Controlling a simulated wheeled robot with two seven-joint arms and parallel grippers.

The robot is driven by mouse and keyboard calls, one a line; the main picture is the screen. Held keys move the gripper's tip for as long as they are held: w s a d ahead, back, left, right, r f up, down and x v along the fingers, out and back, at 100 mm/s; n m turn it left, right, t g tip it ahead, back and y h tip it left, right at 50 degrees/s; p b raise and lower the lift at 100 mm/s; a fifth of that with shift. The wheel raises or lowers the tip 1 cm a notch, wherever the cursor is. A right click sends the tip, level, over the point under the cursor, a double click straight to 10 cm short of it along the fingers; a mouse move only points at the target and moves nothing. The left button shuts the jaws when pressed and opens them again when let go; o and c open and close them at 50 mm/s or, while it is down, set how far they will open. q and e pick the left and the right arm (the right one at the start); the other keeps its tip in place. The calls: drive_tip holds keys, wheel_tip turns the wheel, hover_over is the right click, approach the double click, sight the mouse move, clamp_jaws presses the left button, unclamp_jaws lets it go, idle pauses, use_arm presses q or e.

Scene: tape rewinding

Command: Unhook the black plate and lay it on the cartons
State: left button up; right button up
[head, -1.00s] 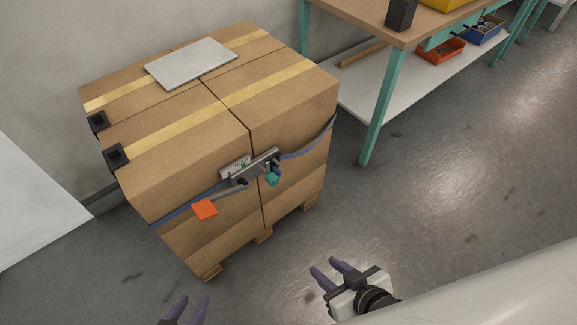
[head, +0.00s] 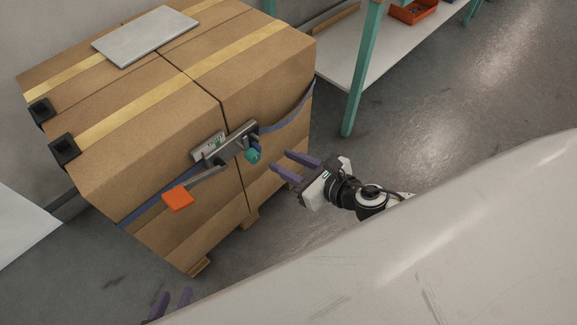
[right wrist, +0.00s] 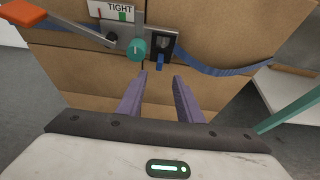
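Strapped cartons (head: 150,130) stand on a pallet. A metal tensioner bar (head: 225,143) with a long lever, an orange handle (head: 178,198) and a teal knob (head: 252,155) sits on their front. In the right wrist view a small black plate (right wrist: 163,42) is at the bar's right end, beside the teal knob (right wrist: 135,48), with blue strap at it. My right gripper (head: 281,160) is open and empty, its fingers pointing at the carton front just below the knob and plate, apart from them. My left gripper (head: 173,302) shows only its separated fingertips at the bottom edge, empty.
A grey flat panel (head: 145,36) lies on the carton top. Black corner pieces (head: 65,149) sit at the left top edge. A blue strap (head: 290,116) runs around the front. A workbench with a teal leg (head: 362,70) stands to the right. Much of the carton top is bare.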

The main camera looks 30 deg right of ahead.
sight(260, 148)
drive_tip(key=b+x, duration=0.1)
drive_tip(key=x, duration=0.7)
drive_tip(key=shift+w+a+f, duration=0.1)
drive_tip(key=shift+w+a+f+b, duration=0.25)
drive_tip(key=shift+w+b, duration=0.1)
drive_tip(key=shift+w, duration=0.25)
drive_tip(key=shift+c, duration=0.5)
clamp_jaws()
drive_tip(key=shift+r, duration=0.15)
drive_tip(key=shift+r+p, duration=0.25)
drive_tip(key=shift+p, duration=0.25)
drive_tip(key=shift+s+d, duration=0.1)
drive_tip(key=shift+s, duration=0.05)
